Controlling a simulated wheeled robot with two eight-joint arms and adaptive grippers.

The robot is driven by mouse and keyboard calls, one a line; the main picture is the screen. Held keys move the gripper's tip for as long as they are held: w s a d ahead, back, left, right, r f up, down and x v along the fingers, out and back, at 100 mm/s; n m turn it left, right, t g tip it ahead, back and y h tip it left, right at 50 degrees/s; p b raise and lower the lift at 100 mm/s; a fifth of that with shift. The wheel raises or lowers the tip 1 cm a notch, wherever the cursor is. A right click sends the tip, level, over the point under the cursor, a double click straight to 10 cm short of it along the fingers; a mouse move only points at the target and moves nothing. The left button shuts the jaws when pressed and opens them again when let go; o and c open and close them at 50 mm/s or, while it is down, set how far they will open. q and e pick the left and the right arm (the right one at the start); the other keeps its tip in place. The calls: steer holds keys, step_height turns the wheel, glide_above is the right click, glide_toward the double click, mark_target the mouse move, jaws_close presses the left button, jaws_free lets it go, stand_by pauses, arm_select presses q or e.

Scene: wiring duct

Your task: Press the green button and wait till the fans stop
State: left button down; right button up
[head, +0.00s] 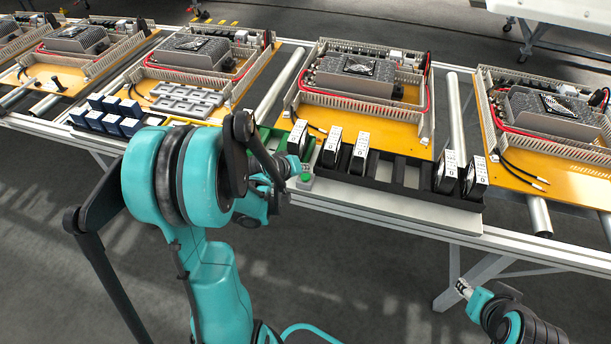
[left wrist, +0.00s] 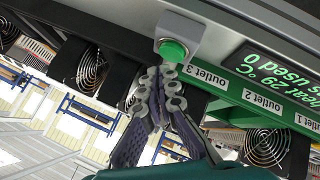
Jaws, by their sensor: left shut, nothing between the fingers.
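The green button (head: 306,177) sits on a small grey box at the front edge of the bench. It shows large in the left wrist view (left wrist: 173,50). My left gripper (head: 287,172) is beside it, partly hidden by my arm. In the left wrist view its shut fingers (left wrist: 166,80) point at the button, with the tips at its lower edge; I cannot tell if they touch. Fans show in the left wrist view at left (left wrist: 92,70) and right (left wrist: 265,146); I cannot tell if they spin. My right gripper (head: 464,288) is low at right, too small to judge.
A green panel with outlet labels (left wrist: 262,101) and a lit display reading 29 °C (left wrist: 285,65) adjoin the button. A black rack (head: 405,176) holds several black-and-white modules. Orange boards (head: 390,119) with fan-topped grey units stand on the rollers behind. Floor in front is clear.

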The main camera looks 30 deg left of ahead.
mark_target(304, 177)
stand_by(0.4)
arm_select(q)
steer(key=shift+f+b, duration=0.4)
steer(key=shift+b, duration=0.1)
steer(key=shift+f+b, duration=0.35)
stand_by(0.4)
steer(key=shift+r, duration=0.15)
steer(key=shift+r+p, duration=0.6)
steer(key=shift+r, duration=0.05)
step_height(304, 177, up, 5)
steer(key=p, duration=0.4)
stand_by(0.3)
stand_by(0.7)
